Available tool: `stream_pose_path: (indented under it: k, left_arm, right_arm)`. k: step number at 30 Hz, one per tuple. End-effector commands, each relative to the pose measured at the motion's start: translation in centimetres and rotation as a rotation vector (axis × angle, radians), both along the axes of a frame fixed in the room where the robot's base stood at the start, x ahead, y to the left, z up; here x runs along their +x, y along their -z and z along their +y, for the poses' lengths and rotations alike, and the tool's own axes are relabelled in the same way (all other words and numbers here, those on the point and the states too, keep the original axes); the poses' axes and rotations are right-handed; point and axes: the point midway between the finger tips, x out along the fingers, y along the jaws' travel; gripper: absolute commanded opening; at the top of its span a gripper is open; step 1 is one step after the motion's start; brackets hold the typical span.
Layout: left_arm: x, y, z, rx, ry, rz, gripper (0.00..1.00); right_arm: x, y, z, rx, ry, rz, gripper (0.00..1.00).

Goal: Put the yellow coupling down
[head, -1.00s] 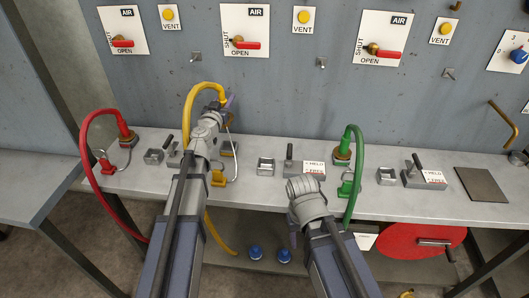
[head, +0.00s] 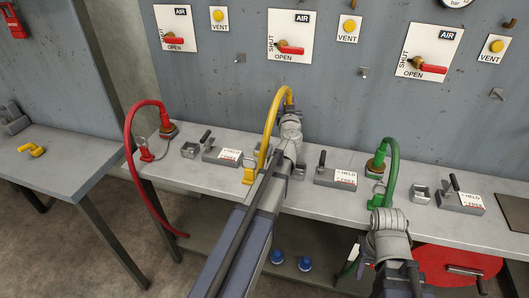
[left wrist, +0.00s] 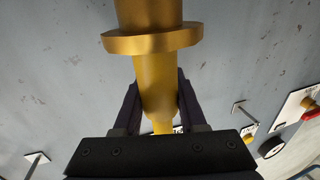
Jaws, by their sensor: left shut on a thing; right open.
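The yellow coupling (left wrist: 155,85) fills the middle of the left wrist view, with a round flange above my left fingers. My left gripper (left wrist: 158,105) is shut on it, one dark finger on each side. The grey wall is behind it. In the head view my left arm reaches over the bench and its wrist hides the coupling and fingers. The yellow hose (head: 268,120) arches beside that wrist, down toward a yellow fitting (head: 250,175) at the bench's front edge. My right gripper (head: 362,250) is at the front of the bench, empty, its fingers mostly hidden by its wrist.
Clamp blocks with HELD/FREE labels (head: 335,178) stand along the bench (head: 225,140). A red hose (head: 130,135) is left, a green hose (head: 393,160) right near my right wrist. Air valve panels (head: 290,35) line the wall. A side table (head: 80,165) is at far left.

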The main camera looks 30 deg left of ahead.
Motion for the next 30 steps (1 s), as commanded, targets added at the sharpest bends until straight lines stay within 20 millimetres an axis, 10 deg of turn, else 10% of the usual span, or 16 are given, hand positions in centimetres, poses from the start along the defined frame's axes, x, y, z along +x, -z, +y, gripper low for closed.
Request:
stream_pose_path:
  k: [10,20,30]
  left_arm:
    - [-5.2,-0.1,7.5,0.001,-0.368,0.000,0.00]
    - [-5.9,0.4,8.1,0.001,-0.405,0.000,0.00]
    - [-5.8,5.1,8.0,0.001,-0.404,0.000,0.00]
  right_arm:
    - [0.0,-0.1,0.0,0.000,0.000,0.000,0.52]
    - [0.0,0.4,0.0,0.000,0.000,0.000,0.52]
    - [0.0,5.1,0.0,0.000,0.000,0.000,0.52]
